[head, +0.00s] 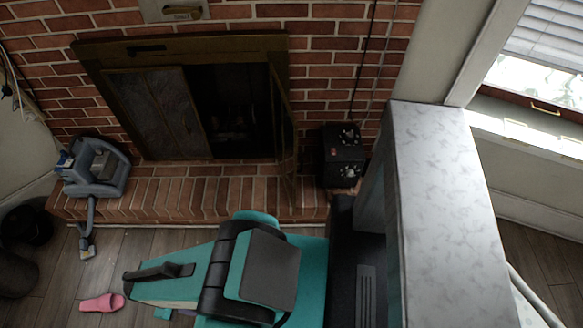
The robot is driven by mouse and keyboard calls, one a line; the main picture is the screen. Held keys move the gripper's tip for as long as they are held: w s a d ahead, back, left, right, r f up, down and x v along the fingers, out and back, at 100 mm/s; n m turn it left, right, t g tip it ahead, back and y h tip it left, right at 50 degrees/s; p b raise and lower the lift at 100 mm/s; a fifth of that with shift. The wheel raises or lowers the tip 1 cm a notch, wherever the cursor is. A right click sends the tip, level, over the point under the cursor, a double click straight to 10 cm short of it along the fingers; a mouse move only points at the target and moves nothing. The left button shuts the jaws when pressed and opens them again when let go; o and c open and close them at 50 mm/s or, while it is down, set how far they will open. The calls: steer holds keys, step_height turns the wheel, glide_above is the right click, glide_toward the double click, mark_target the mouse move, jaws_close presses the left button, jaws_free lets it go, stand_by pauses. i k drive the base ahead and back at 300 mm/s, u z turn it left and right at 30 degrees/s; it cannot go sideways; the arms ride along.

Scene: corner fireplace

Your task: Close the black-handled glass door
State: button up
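The fireplace (100,50) has a dark brass-coloured frame set in a brick wall in the head view. Its right glass door (285,135) stands swung outward over the hearth, seen nearly edge-on. The left panel (155,112) covers the left side of the opening. The right part of the opening is uncovered and dark inside. A black handle on the door is too small or dark to make out. A small dark handle-like piece (147,49) is on the frame's top bar. I cannot make out my gripper in this view, and nothing touches the door.
A black box with knobs (343,155) stands close right of the open door. A grey vacuum cleaner (96,170) sits on the left of the brick hearth (180,195). A pink slipper (101,303) lies on the floor. A tall grey marbled block (445,190) stands at right.

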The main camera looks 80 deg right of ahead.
mark_target(286, 133)
steer(key=u, duration=4.75)
steer(key=i, duration=0.1)
steer(key=z, duration=3.5)
steer(key=i, duration=0.55)
steer(key=z, duration=3.55)
steer(key=i, duration=0.15)
steer(key=u, duration=0.95)
